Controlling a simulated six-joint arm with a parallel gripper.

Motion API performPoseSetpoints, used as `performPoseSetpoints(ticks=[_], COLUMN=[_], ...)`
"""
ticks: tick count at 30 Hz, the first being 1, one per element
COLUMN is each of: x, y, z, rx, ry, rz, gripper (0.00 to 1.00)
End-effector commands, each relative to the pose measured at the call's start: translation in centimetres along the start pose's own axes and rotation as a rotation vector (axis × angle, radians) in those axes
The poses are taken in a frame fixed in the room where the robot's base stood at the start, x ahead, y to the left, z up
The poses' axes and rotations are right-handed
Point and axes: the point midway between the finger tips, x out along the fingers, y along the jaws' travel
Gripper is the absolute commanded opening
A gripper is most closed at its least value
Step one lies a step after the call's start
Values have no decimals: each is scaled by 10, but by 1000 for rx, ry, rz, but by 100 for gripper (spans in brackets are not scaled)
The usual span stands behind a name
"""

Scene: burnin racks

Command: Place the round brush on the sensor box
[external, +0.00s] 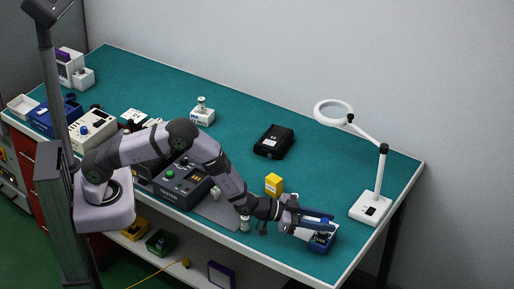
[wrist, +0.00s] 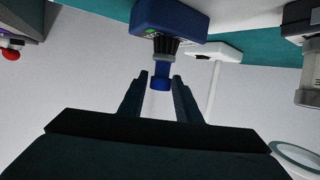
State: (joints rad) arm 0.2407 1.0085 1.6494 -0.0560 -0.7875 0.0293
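The blue sensor box (wrist: 170,18) shows at the top of the wrist view, which is upside down. It also stands at the right front of the bench in the external view (external: 322,244). The round brush (wrist: 162,70) has dark bristles, a grey ferrule and a blue handle. It appears upright with its bristles against the box's top face and its handle pointing away. My gripper (wrist: 159,76) has its fingertips on either side of the handle end, with narrow gaps showing. In the external view my gripper (external: 322,216) is just above the box and hides most of the brush.
A white magnifier lamp (external: 370,208) stands right of the box. A yellow box (external: 274,184) and a black case (external: 273,141) lie behind my gripper. A dark tester (external: 183,184) is to the left. The bench's front edge is close to the sensor box.

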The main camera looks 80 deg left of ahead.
Motion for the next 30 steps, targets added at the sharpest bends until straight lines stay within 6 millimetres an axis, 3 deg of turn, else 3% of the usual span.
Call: performPoseSetpoints(ticks=[17, 30], x=[-5, -60], y=[0, 0], z=[-3, -2], rx=[0, 0], ry=[0, 1], rz=[0, 0], gripper=[41, 41])
